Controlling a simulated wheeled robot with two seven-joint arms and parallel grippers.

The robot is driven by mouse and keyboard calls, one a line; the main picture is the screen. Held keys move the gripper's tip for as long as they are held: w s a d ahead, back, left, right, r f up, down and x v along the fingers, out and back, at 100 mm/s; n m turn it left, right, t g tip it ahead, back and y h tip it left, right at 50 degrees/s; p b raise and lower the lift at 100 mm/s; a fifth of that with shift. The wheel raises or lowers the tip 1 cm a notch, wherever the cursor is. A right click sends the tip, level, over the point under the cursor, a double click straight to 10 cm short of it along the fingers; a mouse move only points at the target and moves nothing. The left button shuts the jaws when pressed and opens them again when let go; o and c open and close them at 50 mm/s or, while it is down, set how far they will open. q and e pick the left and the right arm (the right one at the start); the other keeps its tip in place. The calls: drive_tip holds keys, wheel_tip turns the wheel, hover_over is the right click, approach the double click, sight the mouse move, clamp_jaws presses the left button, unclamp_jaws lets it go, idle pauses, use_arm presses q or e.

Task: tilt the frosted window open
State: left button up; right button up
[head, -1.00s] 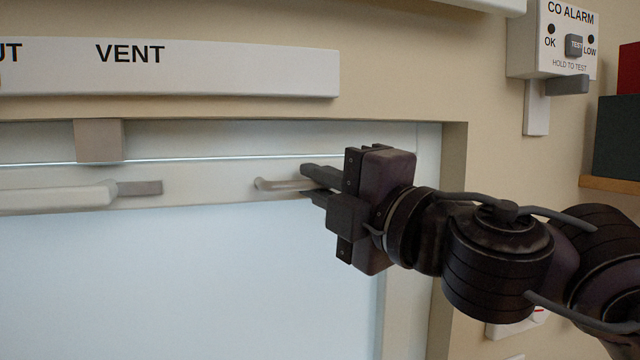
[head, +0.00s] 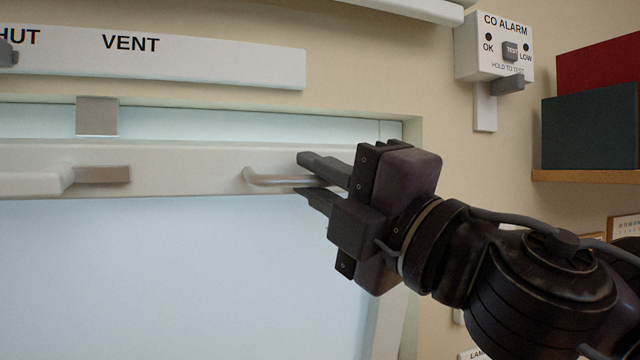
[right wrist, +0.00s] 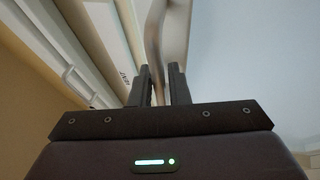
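The frosted window (head: 200,280) fills the lower left of the head view. The top rail of its sash (head: 200,155) stands away from the frame, with a pale gap above it, so the window is tilted partly open. A bent metal bar handle (head: 262,179) is fixed on the rail. My right gripper (head: 318,180) has one finger above and one below this bar. My left gripper is not in view.
A white strip labelled VENT (head: 200,65) runs above. A CO alarm (head: 495,47) and a shelf (head: 590,177) with boxes are on the right.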

drive_tip(key=shift+o, duration=1.4)
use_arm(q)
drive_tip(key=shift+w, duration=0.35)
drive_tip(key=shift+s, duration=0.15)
use_arm(e)
drive_tip(key=shift+s+d+f, duration=0.2)
drive_tip(key=shift+s+d, duration=0.05)
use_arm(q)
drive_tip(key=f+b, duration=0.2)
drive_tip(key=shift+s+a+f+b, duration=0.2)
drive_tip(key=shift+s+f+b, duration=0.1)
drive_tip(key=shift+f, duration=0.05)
use_arm(e)
drive_tip(key=v, duration=0.7)
